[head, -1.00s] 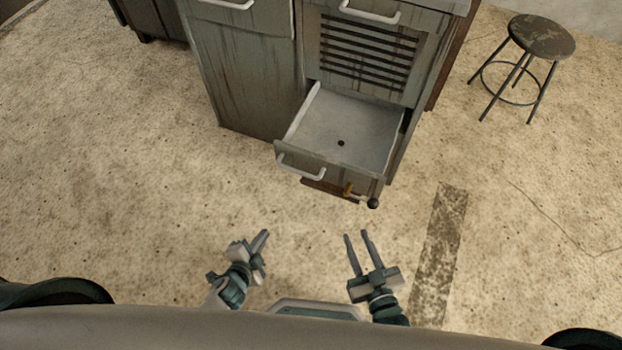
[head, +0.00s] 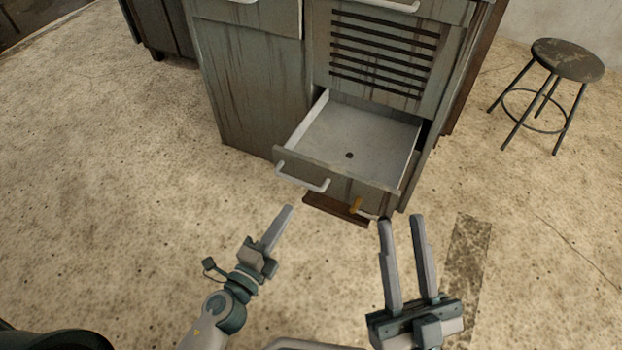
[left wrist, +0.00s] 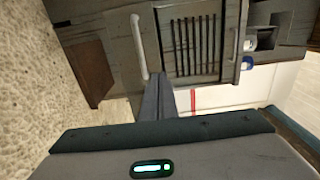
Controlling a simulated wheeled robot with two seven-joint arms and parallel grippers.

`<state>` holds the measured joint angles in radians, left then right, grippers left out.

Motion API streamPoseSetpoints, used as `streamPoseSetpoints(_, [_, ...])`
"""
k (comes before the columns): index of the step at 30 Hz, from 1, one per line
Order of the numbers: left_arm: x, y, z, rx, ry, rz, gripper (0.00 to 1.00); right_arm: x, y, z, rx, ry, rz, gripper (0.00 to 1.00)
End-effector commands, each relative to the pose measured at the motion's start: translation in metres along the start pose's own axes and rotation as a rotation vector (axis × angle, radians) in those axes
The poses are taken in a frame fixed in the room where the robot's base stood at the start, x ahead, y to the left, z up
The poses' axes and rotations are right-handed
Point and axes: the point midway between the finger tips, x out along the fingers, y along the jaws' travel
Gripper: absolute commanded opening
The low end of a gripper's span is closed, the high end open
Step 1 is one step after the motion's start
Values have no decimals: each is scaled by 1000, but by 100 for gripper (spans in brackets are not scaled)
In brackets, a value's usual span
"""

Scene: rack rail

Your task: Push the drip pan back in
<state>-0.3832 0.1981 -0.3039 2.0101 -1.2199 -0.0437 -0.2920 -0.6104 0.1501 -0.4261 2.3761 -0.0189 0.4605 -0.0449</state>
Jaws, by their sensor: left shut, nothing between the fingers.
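The drip pan (head: 355,135) is a pale, shallow drawer with a small dark hole, sticking out of the cabinet bottom below a slatted panel. Its grey front carries a white bar handle (head: 302,178); the handle also shows in the left wrist view (left wrist: 139,46). My left gripper (head: 289,208) is shut and empty, in front of and below the handle in the picture, apart from it. Its closed fingers (left wrist: 158,82) show in the left wrist view. My right gripper (head: 402,220) is open and empty, its fingertips near the pan's front right corner in the picture; contact cannot be told.
The grey cabinet (head: 250,90) stands behind the pan. A brown piece (head: 335,208) lies under the front. A round stool (head: 567,60) stands right. Floor at left is clear.

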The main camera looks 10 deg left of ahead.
Motion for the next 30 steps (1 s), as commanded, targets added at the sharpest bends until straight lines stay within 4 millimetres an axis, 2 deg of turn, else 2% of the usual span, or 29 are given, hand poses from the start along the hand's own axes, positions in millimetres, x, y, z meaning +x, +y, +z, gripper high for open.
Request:
streamPoseSetpoints(8, [1, 0, 0, -2, 0, 1, 0, 0, 0, 1, 0, -4, 0, 30])
streamPoseSetpoints(14, [11, 0, 1, -2, -1, 1, 0, -1, -2, 3, 4, -21, 0, 30])
streamPoseSetpoints(23, [48, -1, 0, -1, 0, 0, 0, -7, -7, 10, 15, -85, -1, 30])
streamPoseSetpoints(30, [87, -1, 1, -2, -1, 0, 0, -11, -6, 29, 19, -179, 4, 30])
